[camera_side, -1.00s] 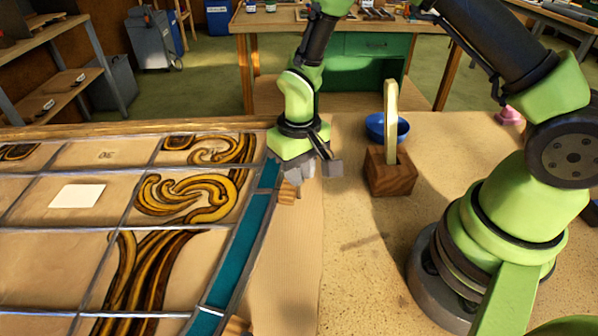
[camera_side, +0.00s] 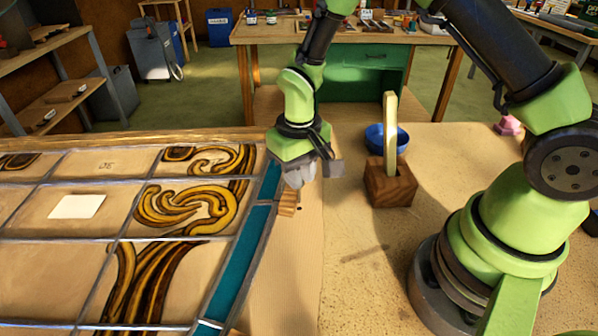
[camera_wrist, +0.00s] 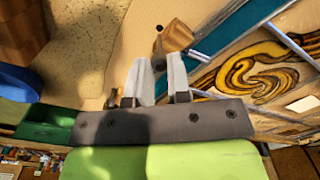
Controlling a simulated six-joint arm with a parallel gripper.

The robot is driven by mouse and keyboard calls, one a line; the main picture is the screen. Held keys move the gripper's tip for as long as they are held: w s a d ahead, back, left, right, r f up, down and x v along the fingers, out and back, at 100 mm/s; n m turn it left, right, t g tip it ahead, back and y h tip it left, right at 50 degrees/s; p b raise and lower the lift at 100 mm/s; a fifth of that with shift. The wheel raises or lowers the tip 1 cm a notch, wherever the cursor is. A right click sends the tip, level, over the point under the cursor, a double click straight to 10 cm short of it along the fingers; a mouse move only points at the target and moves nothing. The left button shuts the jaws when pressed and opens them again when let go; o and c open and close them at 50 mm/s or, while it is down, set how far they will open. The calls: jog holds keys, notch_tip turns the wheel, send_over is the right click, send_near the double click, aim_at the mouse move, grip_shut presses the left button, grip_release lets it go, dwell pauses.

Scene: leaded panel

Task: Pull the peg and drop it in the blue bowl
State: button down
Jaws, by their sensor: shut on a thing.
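My gripper (camera_side: 300,182) is low over the strip beside the leaded panel (camera_side: 60,237). In the wrist view its two pale fingers (camera_wrist: 159,72) are a small gap apart and shut on the peg. The grip itself is hard to see. A dark hole shows in the board right beside the peg. The blue bowl (camera_side: 376,138) stands behind the wooden block and is partly hidden.
A dark wooden block (camera_side: 391,186) with a pale upright bar (camera_side: 390,130) stands in front of the bowl. The panel fills the left, with a white square (camera_side: 77,206) on it. The bench between the strip and the block is clear.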

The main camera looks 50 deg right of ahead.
jog(key=shift+r, duration=0.1)
jog(key=shift+r, duration=2.4)
jog(key=s+d+r+n, duration=0.2)
jog(key=s+d+r, duration=0.1)
jog(key=r, duration=0.3)
jog(key=shift+s+d, duration=0.35)
jog(key=shift+r, duration=0.1)
